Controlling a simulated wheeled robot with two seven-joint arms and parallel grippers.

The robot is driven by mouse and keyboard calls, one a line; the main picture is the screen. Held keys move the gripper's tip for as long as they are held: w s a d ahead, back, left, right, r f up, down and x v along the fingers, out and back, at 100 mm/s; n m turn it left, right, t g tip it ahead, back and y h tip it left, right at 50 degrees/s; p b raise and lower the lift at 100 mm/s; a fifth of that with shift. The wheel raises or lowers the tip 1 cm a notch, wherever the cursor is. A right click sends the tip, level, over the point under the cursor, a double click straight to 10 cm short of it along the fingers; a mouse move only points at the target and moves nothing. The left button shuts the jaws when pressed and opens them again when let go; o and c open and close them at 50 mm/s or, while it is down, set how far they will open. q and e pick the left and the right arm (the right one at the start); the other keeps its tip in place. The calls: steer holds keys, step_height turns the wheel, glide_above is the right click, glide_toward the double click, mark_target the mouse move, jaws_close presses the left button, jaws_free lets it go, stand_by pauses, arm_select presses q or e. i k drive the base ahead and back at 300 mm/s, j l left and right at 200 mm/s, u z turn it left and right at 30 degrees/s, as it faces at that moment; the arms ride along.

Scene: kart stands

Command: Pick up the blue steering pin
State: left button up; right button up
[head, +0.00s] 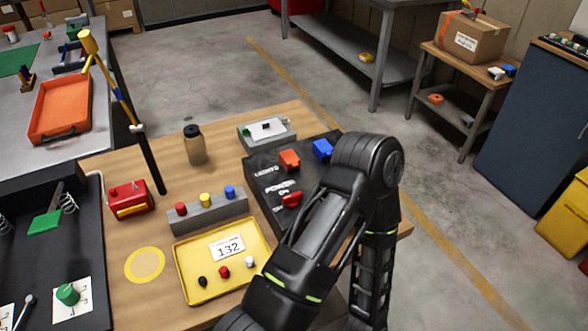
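A small blue pin (230,192) stands upright at the right end of a grey block (208,212) on the wooden table. A yellow pin (206,200) and a red pin (181,209) stand in the same block to its left. One of my arms reaches over the right side of the table, bends at its top, and runs down to the bottom of the picture. Neither of my grippers shows, so whether they hold anything is hidden.
A yellow tray (185,272) marked 132, with black, red and white pegs, lies in front of the block. A dark panel (262,168) with switches is to the right. A red box (130,196) and a brown bottle (195,146) stand nearby. Bare wood surrounds a yellow ring (145,281).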

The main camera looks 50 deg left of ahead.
mark_target(229, 190)
steer(key=i+l+z, duration=0.2)
steer(key=i+z, duration=0.2)
steer(key=i+l+z, duration=0.1)
steer(key=i+z, duration=0.65)
steer(key=i+j+z, duration=0.1)
steer(key=i+z, duration=0.15)
steer(key=z, duration=0.15)
steer(key=i+z, duration=0.25)
steer(key=i, duration=0.45)
steer(key=u, duration=3.8)
